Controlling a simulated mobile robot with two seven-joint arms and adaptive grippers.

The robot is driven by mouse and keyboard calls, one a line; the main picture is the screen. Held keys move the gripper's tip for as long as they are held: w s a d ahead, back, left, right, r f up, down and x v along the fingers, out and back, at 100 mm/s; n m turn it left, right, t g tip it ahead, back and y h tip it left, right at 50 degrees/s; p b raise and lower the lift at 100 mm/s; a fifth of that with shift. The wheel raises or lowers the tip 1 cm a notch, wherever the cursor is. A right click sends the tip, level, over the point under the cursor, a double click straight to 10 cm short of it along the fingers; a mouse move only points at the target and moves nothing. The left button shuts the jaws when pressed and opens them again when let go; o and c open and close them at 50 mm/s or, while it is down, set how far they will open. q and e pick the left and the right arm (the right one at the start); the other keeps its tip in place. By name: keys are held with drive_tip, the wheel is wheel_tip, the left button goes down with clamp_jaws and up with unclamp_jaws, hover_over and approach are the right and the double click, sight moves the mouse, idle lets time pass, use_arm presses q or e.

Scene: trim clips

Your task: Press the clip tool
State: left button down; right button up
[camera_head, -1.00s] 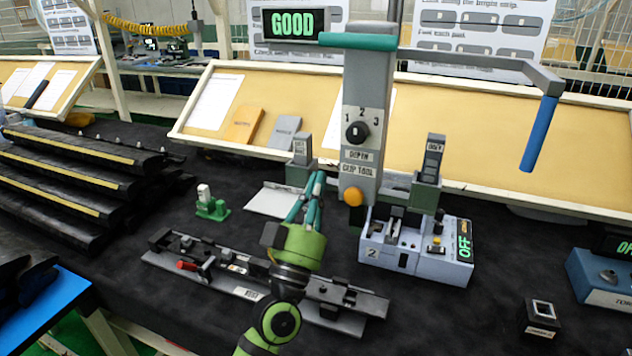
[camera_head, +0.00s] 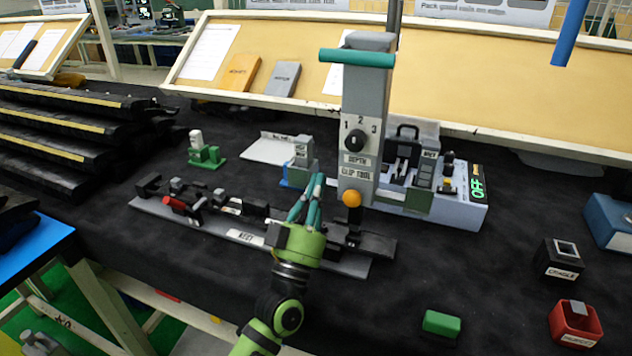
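The clip tool (camera_head: 365,105) is a tall grey column with a teal bar across its top, a black 1-2-3 dial, a "DEPTH CLIP TOOL" label and an orange knob. It stands upright in the head view's middle. Its dark lower end is over the right part of a long rail fixture (camera_head: 245,237); contact is unclear. My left gripper (camera_head: 315,188) has teal fingers on a green body, just left of the column and over the rail. The fingers point up and away, close together; whether they grip anything is unclear. My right gripper is not in view.
A pale box (camera_head: 460,212) with a green OFF display stands behind the tool. A green block (camera_head: 441,323), a black box (camera_head: 563,258) and a red box (camera_head: 575,322) sit at right. Stepped black racks (camera_head: 60,130) fill the left. A blue handle (camera_head: 571,30) hangs at upper right.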

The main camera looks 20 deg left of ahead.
use_arm(q)
drive_tip(key=shift+w+f, duration=0.1)
drive_tip(key=shift+f, duration=0.65)
drive_tip(key=s, duration=1.3)
drive_tip(key=shift+a+f, duration=0.2)
